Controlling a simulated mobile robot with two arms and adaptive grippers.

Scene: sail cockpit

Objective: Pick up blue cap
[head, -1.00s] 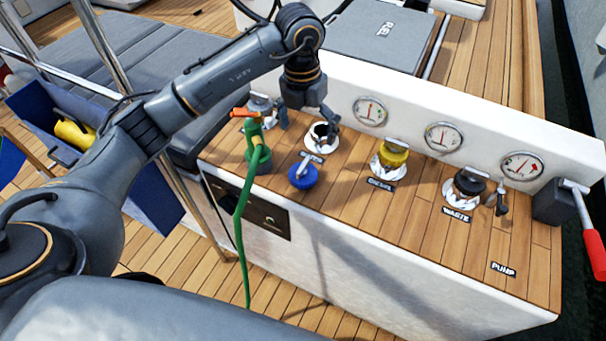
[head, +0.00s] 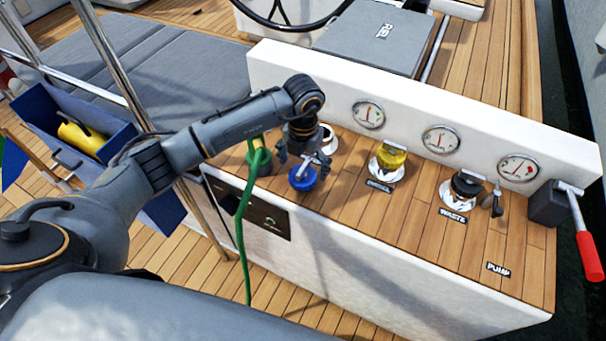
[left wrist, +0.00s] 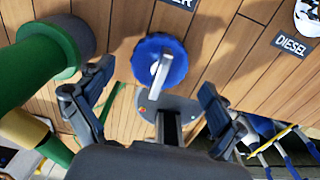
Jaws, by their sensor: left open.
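The blue cap (head: 302,180), round with a ribbed edge and a pale metal bar across its top, sits on the wooden console top. In the left wrist view the blue cap (left wrist: 174,72) shows just ahead of the fingertips, centred between them. My left gripper (head: 303,158) is open, pointing down just above and behind the cap. Its two fingers (left wrist: 154,84) are spread wide with nothing between them; I see no contact with the cap. My right gripper is in neither view.
A green hose and nozzle (head: 258,163) stand close left of the cap. An open white fitting (head: 328,138) is behind my gripper. A yellow cap (head: 391,157) and a black cap (head: 467,184) are to the right. A gauge wall (head: 440,115) runs behind.

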